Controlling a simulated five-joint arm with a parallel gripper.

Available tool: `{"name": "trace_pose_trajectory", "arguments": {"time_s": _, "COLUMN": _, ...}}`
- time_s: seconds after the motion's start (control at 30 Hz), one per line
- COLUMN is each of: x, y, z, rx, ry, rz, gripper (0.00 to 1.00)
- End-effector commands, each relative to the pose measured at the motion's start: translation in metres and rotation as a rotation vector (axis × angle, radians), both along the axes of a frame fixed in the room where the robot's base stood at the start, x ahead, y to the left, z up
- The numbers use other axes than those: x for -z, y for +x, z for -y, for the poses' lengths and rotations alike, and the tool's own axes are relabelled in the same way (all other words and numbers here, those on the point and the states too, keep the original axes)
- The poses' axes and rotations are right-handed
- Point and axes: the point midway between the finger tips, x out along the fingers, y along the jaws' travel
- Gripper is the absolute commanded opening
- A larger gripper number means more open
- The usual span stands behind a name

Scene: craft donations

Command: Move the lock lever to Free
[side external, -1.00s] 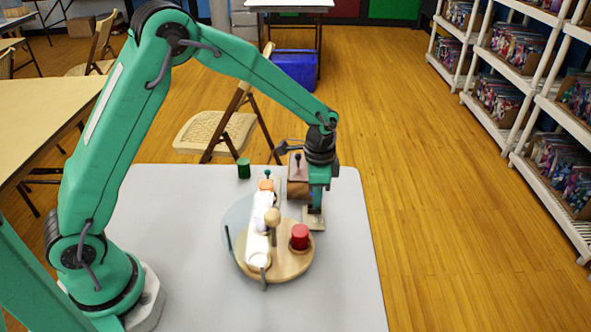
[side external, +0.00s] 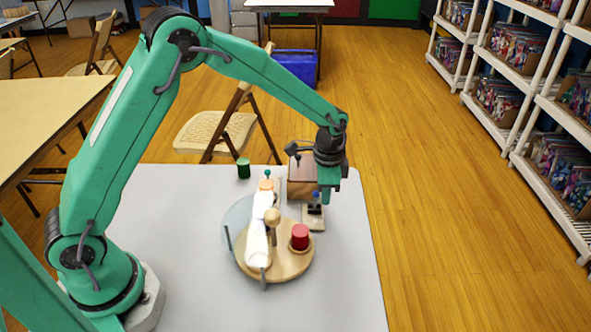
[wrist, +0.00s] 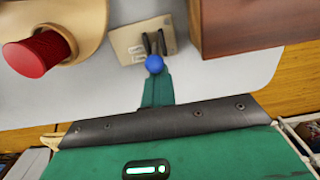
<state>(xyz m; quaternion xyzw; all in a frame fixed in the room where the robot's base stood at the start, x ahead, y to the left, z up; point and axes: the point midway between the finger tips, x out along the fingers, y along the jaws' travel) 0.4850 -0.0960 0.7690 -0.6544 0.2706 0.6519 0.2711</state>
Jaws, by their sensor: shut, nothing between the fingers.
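A small lever with a blue knob (side external: 316,195) stands on a tan plate (side external: 312,223) at the right of the table; I take it for the lock lever. The wrist view shows its blue knob (wrist: 154,63) and the plate (wrist: 128,41) with faint markings that I cannot read. My gripper (side external: 325,199) is shut and empty, pointing down just right of the knob. In the wrist view my fingers (wrist: 157,82) are close beside the knob; I cannot tell if they touch. The lever's exact setting is unclear.
A brown box (side external: 299,175) stands behind the lever. A green spool (side external: 243,168) is at the back edge. The table's front right is clear.

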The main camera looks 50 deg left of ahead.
Motion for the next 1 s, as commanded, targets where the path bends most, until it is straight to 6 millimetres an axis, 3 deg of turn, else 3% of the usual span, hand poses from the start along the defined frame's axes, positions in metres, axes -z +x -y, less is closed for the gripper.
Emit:
{"name": "trace_pose_trajectory", "arguments": {"time_s": 0.2, "x": 0.0, "y": 0.0, "z": 0.0, "rx": -0.001, "ry": 0.001, "rz": -0.002, "gripper": 0.0}}
{"name": "trace_pose_trajectory", "arguments": {"time_s": 0.3, "x": 0.0, "y": -0.001, "z": 0.0, "rx": -0.001, "ry": 0.001, "rz": -0.004, "gripper": 0.16}}
{"name": "trace_pose_trajectory", "arguments": {"time_s": 0.67, "x": -0.002, "y": -0.001, "z": -0.001, "rx": -0.001, "ry": 0.001, "rz": -0.002, "gripper": 0.16}}
{"name": "trace_pose_trajectory", "arguments": {"time_s": 1.0, "x": -0.023, "y": 0.0, "z": -0.001, "rx": -0.001, "ry": 0.001, "rz": -0.001, "gripper": 0.16}}
